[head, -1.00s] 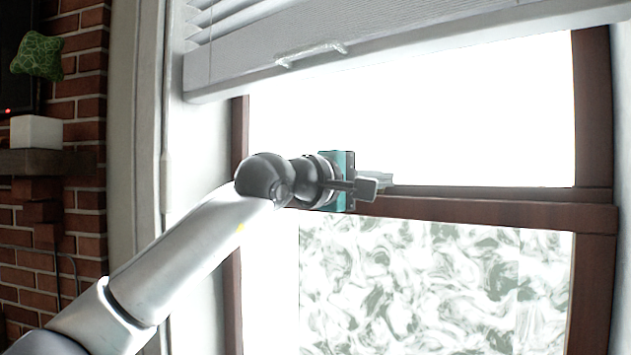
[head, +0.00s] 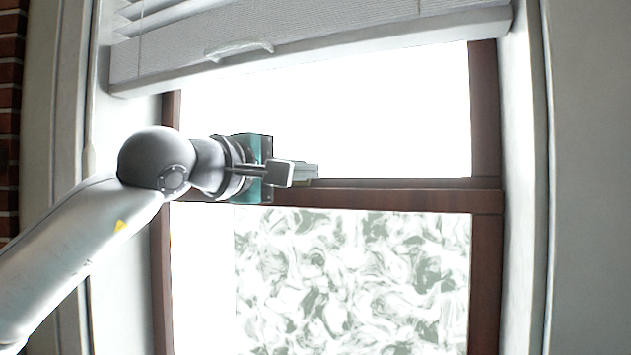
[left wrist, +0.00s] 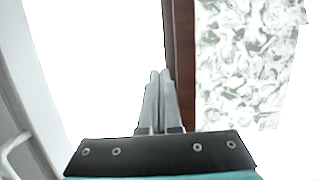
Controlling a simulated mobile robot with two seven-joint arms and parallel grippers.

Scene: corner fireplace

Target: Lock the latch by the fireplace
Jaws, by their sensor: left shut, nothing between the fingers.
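My left gripper (head: 306,173) is in front of the window, at the height of the brown middle rail (head: 400,198). Its fingers are shut with nothing between them and point to the right in the head view. In the left wrist view the closed fingers (left wrist: 160,100) lie beside the brown rail (left wrist: 184,65); I cannot tell whether they touch it. I cannot make out a latch; part of the rail is hidden behind my gripper. My right gripper is not in view.
A white blind (head: 300,50) hangs tilted above the gripper, with a handle (head: 240,48) on its lower bar. The lower pane (head: 350,280) has a marbled pattern. A white window jamb (head: 520,180) stands at the right, and brick (head: 9,120) shows at the far left.

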